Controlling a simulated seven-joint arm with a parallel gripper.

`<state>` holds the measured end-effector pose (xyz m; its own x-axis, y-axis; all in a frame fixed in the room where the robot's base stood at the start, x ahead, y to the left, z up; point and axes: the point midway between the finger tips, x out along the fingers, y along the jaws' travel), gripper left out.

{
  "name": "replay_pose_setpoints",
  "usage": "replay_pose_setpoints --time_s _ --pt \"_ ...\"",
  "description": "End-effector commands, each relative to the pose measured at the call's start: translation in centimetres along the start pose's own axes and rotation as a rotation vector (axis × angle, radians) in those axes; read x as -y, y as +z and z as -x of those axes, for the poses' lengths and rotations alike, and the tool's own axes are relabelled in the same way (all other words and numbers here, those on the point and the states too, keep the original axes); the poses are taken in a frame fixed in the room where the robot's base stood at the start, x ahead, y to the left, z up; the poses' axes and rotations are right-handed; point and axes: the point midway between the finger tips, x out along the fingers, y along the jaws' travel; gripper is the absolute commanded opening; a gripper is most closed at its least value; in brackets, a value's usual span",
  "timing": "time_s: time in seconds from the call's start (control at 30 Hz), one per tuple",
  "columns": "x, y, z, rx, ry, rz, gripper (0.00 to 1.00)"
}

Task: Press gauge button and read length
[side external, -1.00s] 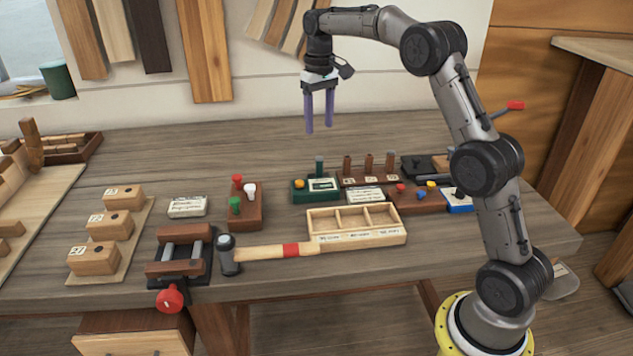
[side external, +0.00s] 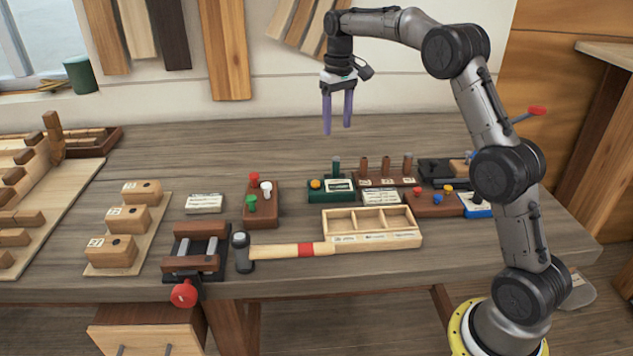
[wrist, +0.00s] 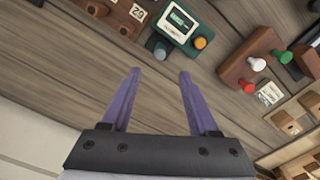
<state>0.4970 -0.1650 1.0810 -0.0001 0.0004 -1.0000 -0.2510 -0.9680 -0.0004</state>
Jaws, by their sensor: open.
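The gauge is a green box (side external: 319,196) at the back middle of the bench, with an orange button (side external: 315,184), a pale display (side external: 339,185) and a dark teal post (side external: 336,166). In the wrist view the green gauge (wrist: 181,14) is at the top, with its orange button (wrist: 200,43) toward the right and marks on the display too small to read. My gripper (side external: 337,128) has purple fingers and hangs above the bench behind the gauge, open and empty. In the wrist view its fingertips (wrist: 160,74) are apart, with bare wood between them.
A block with red, white and green knobs (side external: 263,208) is left of the gauge. A rack of brown pegs (side external: 386,182) stands to its right. A compartment tray (side external: 372,240), mallet (side external: 290,250) and vise (side external: 196,262) are in front. The bench behind is clear.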

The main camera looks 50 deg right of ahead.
Motion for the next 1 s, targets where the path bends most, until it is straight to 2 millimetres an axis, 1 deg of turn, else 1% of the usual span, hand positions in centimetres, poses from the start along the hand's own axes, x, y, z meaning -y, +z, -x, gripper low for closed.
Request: replay_pose_setpoints --time_s 0.07,0.1,0.43,1.0 --pt "0.00 0.00 0.00 0.000 0.000 0.000 0.61" --pt "0.00 0.00 0.00 0.000 0.000 0.000 0.59" --pt "0.00 0.00 0.00 0.000 0.000 0.000 0.00" --pt "0.00 0.00 0.00 0.000 0.000 0.000 0.00"
